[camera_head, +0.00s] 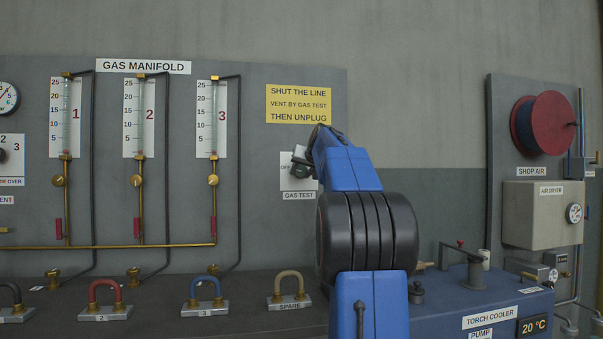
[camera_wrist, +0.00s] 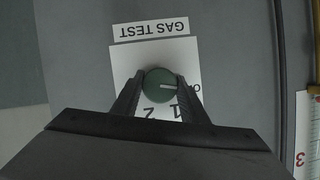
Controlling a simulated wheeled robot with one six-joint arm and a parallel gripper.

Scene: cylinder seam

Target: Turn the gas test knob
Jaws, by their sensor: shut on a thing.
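The gas test knob (camera_wrist: 160,85) is round and dark green, with a white pointer line. The pointer line points right, toward the partly hidden OFF mark; the marks 1 and 2 show below the knob. My gripper (camera_wrist: 159,79) is shut on the knob, one finger on each side. In the head view my gripper (camera_head: 302,163) is at the plate (camera_head: 291,184) and hides much of it and the knob.
A yellow sign (camera_head: 298,104) hangs just above my gripper. The gas manifold's gauges and pipes (camera_head: 214,118) are to the left. Padlock-like coloured handles, including a SPARE one (camera_head: 290,303), stand on the ledge below. The torch cooler (camera_head: 490,322) is at lower right.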

